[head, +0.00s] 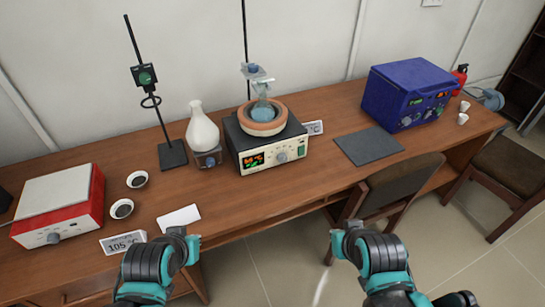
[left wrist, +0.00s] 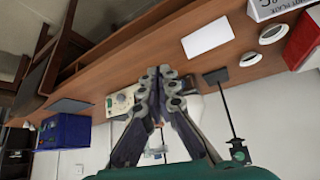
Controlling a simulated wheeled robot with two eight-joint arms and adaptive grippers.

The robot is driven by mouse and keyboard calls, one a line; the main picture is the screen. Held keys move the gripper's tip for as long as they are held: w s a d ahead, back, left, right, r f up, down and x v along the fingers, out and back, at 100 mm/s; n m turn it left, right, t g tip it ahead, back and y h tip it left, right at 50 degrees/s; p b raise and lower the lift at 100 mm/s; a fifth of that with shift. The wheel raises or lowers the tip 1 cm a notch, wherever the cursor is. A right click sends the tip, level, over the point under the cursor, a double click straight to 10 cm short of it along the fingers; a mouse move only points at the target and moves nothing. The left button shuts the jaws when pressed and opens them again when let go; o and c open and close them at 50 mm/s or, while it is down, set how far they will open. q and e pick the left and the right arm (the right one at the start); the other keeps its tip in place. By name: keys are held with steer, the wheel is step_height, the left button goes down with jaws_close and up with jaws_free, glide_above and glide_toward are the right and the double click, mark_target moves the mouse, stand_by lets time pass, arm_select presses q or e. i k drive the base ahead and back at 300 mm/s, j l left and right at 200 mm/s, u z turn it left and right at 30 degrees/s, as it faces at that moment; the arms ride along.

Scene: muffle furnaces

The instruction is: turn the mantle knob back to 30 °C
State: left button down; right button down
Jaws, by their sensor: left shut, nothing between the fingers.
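The heating mantle (head: 245,141) stands at the back middle of the table, a dark box with a pale front panel and a round orange-brown bowl on top. Its knob (head: 282,157) is on the front panel, right of a lit display (head: 253,160) whose digits I cannot read surely. In the left wrist view, turned upside down, the panel (left wrist: 122,103) is partly hidden behind my left gripper (left wrist: 163,72), which is shut and empty.
A glass vessel (head: 262,108) sits in the mantle bowl. A white flask (head: 202,133) and a stand (head: 173,155) are to its left, a grey mat (head: 368,147) and a blue furnace (head: 408,95) to its right. A chair (head: 397,187) stands at the front right.

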mark_target(282, 158)
steer(key=j+z, duration=0.2)
steer(key=z, duration=0.15)
steer(key=i+j+z, duration=0.1)
steer(key=j+z, duration=0.35)
steer(key=z, duration=0.25)
